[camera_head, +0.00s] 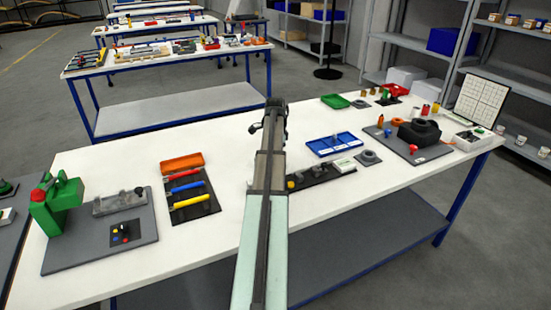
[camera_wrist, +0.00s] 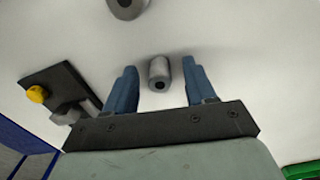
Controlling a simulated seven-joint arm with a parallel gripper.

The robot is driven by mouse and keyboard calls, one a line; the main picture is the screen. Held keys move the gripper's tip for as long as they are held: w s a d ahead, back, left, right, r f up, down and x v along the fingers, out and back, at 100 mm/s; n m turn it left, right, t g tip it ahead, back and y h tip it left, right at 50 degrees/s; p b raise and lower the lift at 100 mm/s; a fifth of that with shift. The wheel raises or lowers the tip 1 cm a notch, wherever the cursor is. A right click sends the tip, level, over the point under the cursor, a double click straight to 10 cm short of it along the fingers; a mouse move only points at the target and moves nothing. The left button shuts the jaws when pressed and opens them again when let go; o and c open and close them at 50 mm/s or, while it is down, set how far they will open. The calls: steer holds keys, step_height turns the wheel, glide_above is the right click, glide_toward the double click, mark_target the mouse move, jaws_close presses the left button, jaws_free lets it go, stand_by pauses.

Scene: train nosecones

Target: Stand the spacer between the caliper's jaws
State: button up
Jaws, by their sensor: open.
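My gripper (camera_wrist: 159,66) is open, its two blue fingers spread in the wrist view. A short grey metal cylinder with a dark hole in its end, which looks like the spacer (camera_wrist: 158,70), shows between the fingers with a gap on each side. Neither finger touches it; I cannot tell its height relative to the fingertips. A dark board with a yellow knob and a metal block, possibly the caliper (camera_wrist: 68,113), lies to the left, partly hidden by the left finger. In the head view, my arm hides the spacer, and a dark board with metal parts (camera_head: 322,174) lies right of the arm.
A grey round part with a hole (camera_wrist: 127,6) is at the top of the wrist view. White tabletop surrounds the spacer.

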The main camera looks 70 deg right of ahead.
steer(key=shift+f, duration=0.1)
steer(key=shift+c, duration=0.4)
jaws_close()
step_height(320, 180, up, 10)
steer(key=shift+r, duration=0.1)
stand_by(0.6)
